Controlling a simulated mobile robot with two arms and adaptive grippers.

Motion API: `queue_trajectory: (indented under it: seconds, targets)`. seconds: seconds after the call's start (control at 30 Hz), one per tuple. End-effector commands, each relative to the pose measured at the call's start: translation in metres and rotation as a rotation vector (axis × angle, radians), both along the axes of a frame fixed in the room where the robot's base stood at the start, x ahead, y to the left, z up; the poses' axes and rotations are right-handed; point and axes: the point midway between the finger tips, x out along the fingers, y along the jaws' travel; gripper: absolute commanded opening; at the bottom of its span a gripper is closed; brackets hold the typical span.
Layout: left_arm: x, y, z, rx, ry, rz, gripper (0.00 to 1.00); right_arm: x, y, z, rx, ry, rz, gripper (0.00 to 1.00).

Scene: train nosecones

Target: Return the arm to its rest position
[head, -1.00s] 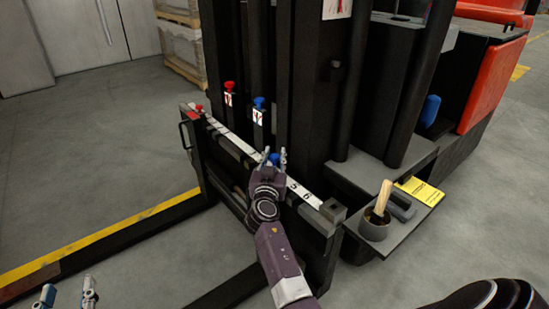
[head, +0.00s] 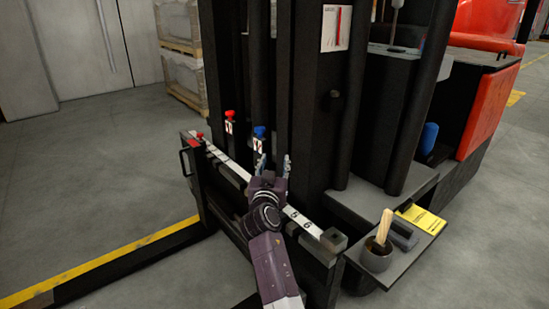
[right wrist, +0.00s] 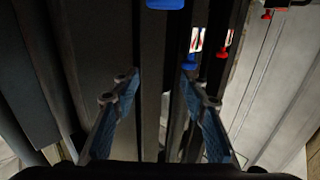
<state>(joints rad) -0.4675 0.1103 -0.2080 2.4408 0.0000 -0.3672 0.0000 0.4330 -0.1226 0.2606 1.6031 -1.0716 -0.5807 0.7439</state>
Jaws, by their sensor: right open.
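My right arm (head: 270,265) comes up from the bottom of the head view. Its gripper (head: 273,167) is in front of the forklift's black mast, over the carriage bar with the white numbered strip (head: 302,222). The gripper is open, with nothing between its fingers. In the right wrist view the two blue-padded fingers (right wrist: 160,90) stand apart, with dark mast parts beyond. My left gripper is out of view.
The forklift (head: 312,120) fills the middle. Red (head: 229,114) and blue (head: 259,131) knobs stand left of the gripper. At right a shelf holds a cup with a brush (head: 378,255) and a yellow card (head: 422,219). Open floor (head: 120,130) lies left.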

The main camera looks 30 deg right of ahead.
Motion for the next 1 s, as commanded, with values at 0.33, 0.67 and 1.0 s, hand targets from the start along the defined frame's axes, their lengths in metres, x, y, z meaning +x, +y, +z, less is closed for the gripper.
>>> queue_trajectory:
  seconds: [0.33, 0.67, 1.0]
  targets:
    - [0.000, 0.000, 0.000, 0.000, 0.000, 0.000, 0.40, 0.000, 0.000, 0.022, -0.001, 0.001, 0.000, 0.40]
    - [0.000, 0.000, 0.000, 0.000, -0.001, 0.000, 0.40, 0.000, 0.000, 0.021, -0.001, 0.001, 0.000, 0.40]
    - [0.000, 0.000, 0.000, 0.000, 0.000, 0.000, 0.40, -0.019, 0.031, 0.003, -0.046, 0.020, 0.114, 0.40]
